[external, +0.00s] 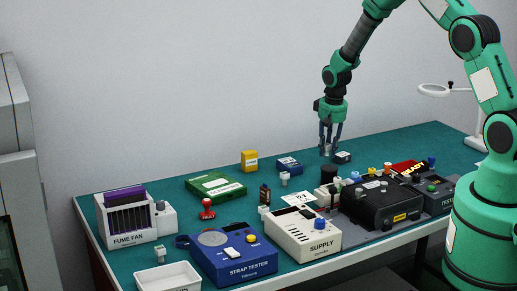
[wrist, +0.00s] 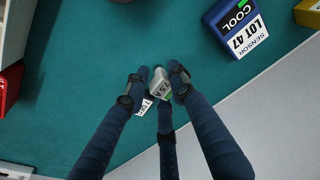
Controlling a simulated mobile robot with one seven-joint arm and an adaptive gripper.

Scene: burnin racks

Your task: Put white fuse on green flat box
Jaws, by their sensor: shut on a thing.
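My gripper (external: 328,150) is at the back of the bench, pointing down. In the wrist view its fingers (wrist: 159,82) are shut on a small white-grey block with printed lettering, which looks like the white fuse (wrist: 159,88). The fingers hide part of it, and it is hard to make out in the external view.
A blue sensor box (external: 289,165), also in the wrist view (wrist: 238,28), and a yellow box (external: 249,160) stand between my gripper and the green box. A small dark box (external: 343,157) is right beside my gripper. The supply unit (external: 303,235) and strap tester (external: 232,255) fill the front.

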